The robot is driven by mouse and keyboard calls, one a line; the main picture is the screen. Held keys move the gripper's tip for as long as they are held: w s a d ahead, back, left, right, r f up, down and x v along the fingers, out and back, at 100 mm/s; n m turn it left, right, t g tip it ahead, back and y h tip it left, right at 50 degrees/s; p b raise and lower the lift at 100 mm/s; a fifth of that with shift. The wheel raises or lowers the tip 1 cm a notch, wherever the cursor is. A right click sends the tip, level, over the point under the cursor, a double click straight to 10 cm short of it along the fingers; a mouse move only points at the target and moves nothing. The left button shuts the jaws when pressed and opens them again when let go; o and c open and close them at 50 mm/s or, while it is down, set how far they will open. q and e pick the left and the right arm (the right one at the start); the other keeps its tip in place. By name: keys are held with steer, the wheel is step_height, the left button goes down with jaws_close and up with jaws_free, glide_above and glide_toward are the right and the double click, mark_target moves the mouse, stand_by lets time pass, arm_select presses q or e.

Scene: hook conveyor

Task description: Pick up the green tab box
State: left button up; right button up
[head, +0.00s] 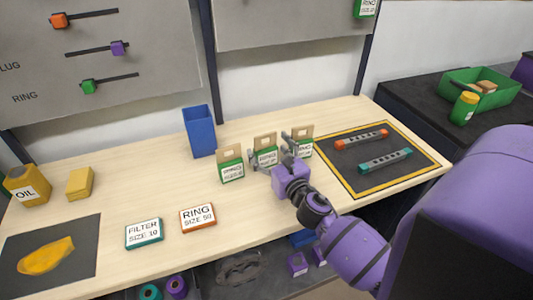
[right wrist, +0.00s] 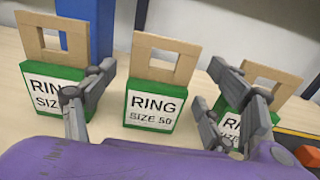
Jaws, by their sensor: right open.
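Three green tab boxes with tan cut-out tabs stand upright in a row on the table: a left one (head: 231,170), a middle one (head: 266,157) and a right one (head: 305,148). In the right wrist view, the middle box (right wrist: 152,108) reads "RING SIZE 50". The left box (right wrist: 50,82) and right box (right wrist: 246,118) there are partly hidden by my fingers. My right gripper (head: 271,149) is open in front of the middle box, its fingers to either side of it. I cannot tell whether they touch the boxes. My left gripper is not in view.
A blue bin (head: 200,132) stands behind the row. A dark mat (head: 355,178) with orange and teal bars lies to the right. The table between the flat boxes and the blue bin is clear.

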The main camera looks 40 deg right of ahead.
steer(key=shift+w+d, duration=0.15)
steer(key=shift+w, duration=0.95)
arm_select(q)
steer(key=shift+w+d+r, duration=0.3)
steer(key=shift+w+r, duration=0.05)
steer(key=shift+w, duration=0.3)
arm_select(e)
steer(key=shift+s, duration=0.1)
steer(key=c, duration=1.3)
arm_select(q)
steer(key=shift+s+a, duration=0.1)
arm_select(e)
steer(key=shift+o, duration=0.2)
steer(key=shift+r, duration=0.15)
